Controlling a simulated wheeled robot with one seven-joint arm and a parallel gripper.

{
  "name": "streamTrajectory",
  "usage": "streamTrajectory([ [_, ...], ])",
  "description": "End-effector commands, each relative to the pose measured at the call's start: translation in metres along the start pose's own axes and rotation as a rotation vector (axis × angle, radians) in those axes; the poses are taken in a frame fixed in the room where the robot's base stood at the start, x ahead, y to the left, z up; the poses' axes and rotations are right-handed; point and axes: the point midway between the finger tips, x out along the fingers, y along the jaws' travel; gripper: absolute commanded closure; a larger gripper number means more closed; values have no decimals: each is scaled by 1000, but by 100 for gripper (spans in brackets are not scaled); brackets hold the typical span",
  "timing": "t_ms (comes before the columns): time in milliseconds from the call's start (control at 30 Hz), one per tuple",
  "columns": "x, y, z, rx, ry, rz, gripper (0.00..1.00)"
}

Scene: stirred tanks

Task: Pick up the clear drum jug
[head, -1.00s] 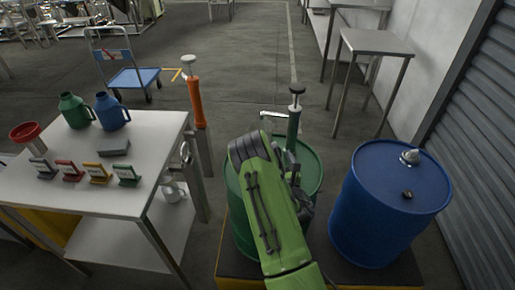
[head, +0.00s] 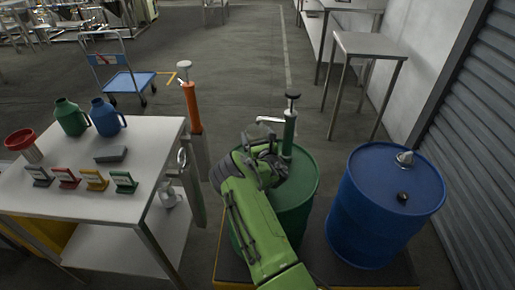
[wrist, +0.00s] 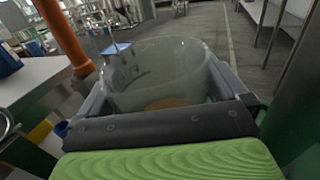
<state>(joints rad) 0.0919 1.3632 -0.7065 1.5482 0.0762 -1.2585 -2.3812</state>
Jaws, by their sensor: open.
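The clear drum jug (wrist: 155,68) shows in the wrist view as a wide, see-through, round-rimmed vessel. It stands between the two spread fingers of my gripper (wrist: 165,95), with a tan patch visible through it. I cannot tell whether either finger touches it. In the head view my gripper (head: 264,165) is over the left part of the green drum (head: 300,190), beside the green pump (head: 289,130) and below its metal spout (head: 268,120). I cannot make out the jug clearly there.
A blue drum (head: 385,200) stands to the right. An orange pump (head: 193,108) rises on the left. The white table (head: 130,150) at left holds a green jug (head: 70,117), a blue jug (head: 106,117), a red funnel (head: 22,141) and several coloured tags. Open floor lies beyond.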

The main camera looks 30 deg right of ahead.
Motion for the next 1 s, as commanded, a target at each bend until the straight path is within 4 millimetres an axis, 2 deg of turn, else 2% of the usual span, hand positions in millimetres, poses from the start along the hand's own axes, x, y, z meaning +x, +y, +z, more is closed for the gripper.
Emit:
streamTrajectory([
  [67,0,0,0,0,0,0,2],
  [500,-1,0,-1,3,2,-1,69],
  [600,-1,0,0,3,1,0,82],
  [633,-1,0,0,3,1,0,82],
  [667,-1,0,-1,4,1,0,92],
  [800,-1,0,2,3,3,0,91],
  [900,-1,1,12,2,4,0,91],
  [1000,-16,-1,12,4,4,-5,91],
])
